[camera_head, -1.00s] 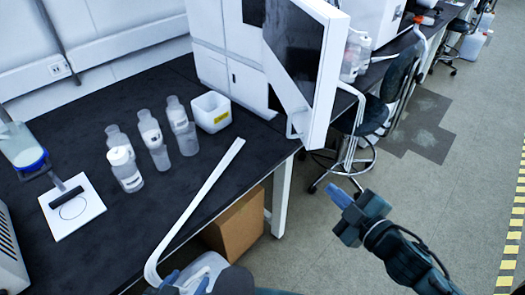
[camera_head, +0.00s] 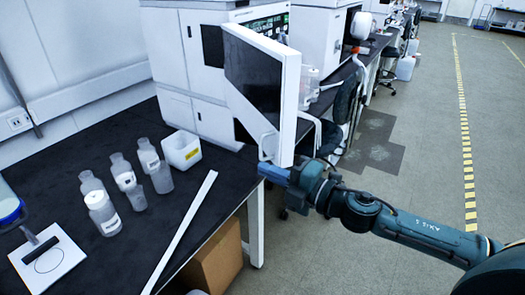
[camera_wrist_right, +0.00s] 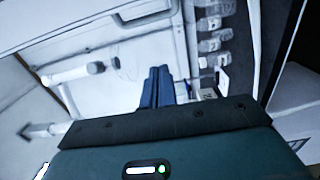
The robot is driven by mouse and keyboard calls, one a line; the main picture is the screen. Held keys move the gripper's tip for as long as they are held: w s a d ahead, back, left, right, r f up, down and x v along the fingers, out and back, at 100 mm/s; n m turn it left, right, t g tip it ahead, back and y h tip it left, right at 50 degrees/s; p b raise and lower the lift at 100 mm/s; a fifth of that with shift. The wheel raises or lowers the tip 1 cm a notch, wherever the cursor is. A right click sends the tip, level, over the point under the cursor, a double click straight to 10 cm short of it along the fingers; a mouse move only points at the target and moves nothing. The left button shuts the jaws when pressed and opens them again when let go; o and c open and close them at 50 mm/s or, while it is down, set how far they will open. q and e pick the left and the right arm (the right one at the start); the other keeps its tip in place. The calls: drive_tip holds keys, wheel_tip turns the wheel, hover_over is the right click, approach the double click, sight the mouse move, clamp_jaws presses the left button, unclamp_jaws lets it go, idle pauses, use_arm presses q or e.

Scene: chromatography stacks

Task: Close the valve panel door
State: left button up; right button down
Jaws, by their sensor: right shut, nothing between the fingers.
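The valve panel door (camera_head: 287,95) is a white-framed panel with a dark window. It stands open, swung out from the white instrument (camera_head: 185,52) toward the aisle. My right gripper (camera_head: 265,171) is in the head view just below the door's lower edge, its blue fingers pointing left over the bench corner. I cannot tell whether it touches the door. In the right wrist view its fingers (camera_wrist_right: 157,87) are together with nothing between them. My left gripper is not in view.
A cardboard box (camera_head: 218,262) is below. A stool stands behind my right arm.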

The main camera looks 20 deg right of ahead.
sight(260, 158)
drive_tip(key=w, duration=0.2)
drive_tip(key=w+p, duration=0.1)
drive_tip(key=w, duration=0.2)
drive_tip(key=shift+w+a, duration=0.2)
drive_tip(key=shift+w, duration=0.05)
drive_tip(key=shift+w+d, duration=0.1)
drive_tip(key=shift+d, duration=0.3)
drive_tip(key=shift+d, duration=0.1)
